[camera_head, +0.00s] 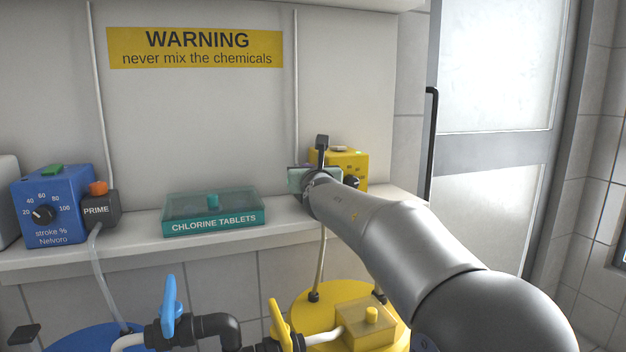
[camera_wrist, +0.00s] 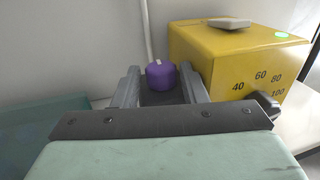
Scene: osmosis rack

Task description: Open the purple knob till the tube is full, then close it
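The purple knob (camera_wrist: 161,76) shows in the wrist view, on a dark block beside the yellow pump box (camera_wrist: 235,60). My gripper (camera_wrist: 160,86) has its two fingers apart, one on each side of the knob. Narrow gaps seem to show between the fingers and the knob, so I see no firm grip. In the head view my gripper (camera_head: 318,178) is in front of the yellow pump box (camera_head: 346,160), and my arm hides the knob. A pale tube (camera_wrist: 148,32) rises behind the knob. Another tube (camera_head: 321,262) runs down to the yellow tank lid. Its fill level cannot be told.
A blue pump (camera_head: 50,205) with an orange-topped PRIME block (camera_head: 98,208) stands at the left of the shelf (camera_head: 130,245). A green CHLORINE TABLETS box (camera_head: 213,212) lies mid-shelf. Blue (camera_head: 170,308) and yellow (camera_head: 278,325) valve handles stand in front, below the shelf.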

